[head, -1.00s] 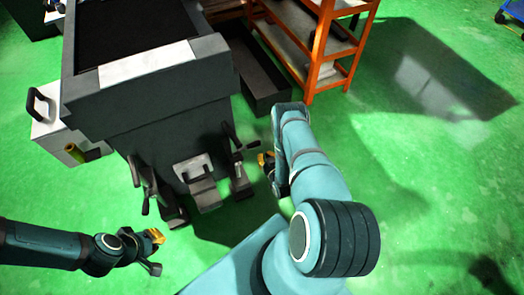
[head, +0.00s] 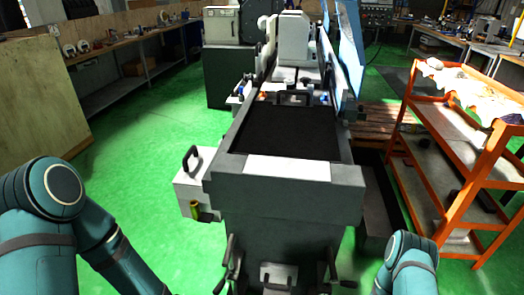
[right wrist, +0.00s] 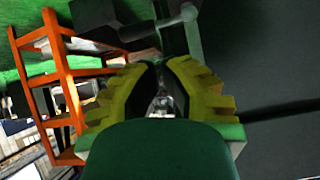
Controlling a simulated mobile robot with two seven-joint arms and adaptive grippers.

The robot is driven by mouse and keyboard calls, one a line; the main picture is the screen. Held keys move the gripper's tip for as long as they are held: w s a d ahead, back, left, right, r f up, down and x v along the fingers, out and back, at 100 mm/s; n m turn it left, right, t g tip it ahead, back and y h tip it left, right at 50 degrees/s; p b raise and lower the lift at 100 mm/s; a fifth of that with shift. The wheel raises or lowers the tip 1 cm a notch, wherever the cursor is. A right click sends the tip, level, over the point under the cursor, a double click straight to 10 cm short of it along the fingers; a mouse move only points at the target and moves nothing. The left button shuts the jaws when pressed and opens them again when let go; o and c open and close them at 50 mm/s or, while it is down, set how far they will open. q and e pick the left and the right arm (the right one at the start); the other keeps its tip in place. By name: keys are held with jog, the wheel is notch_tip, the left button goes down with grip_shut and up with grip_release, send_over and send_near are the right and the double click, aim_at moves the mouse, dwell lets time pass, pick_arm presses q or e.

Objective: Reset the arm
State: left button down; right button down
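My right gripper (right wrist: 159,68) shows in the right wrist view, with yellow ridged outer pads and dark inner faces. Its fingertips come together with nothing seen held between them. In the head view, my right arm (head: 408,265) comes in at the bottom right and its gripper is out of sight. My left arm (head: 70,215) is at the lower left of the head view, bent downward. My left gripper is below the picture edge and hidden. The grey cylindrical grinder (head: 290,195) stands ahead, between the two arms.
An orange shelf rack (head: 458,170) stands close on the right and also shows in the right wrist view (right wrist: 62,75). A white box with a handle (head: 190,190) sticks out at the grinder's left. Levers (head: 228,270) sit at its front. Green floor (head: 170,140) is open to the left.

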jog(key=w+a+r+g+y, duration=0.1)
jog(key=a+r+g+y, duration=0.2)
jog(key=a+r, duration=0.4)
jog(key=s+a+r+n+g+y, duration=0.1)
jog(key=s+a+r+g, duration=0.2)
jog(key=s+a+r, duration=0.3)
jog(key=s+a+r+n+g+y, duration=0.1)
jog(key=s+a+r+g+y, duration=0.1)
jog(key=s+a+r, duration=0.4)
jog(key=a+g, duration=0.1)
jog(key=a, duration=0.3)
jog(key=shift+a+r+n+y, duration=0.15)
jog(key=shift+a+n+y, duration=0.15)
jog(key=shift+a, duration=0.05)
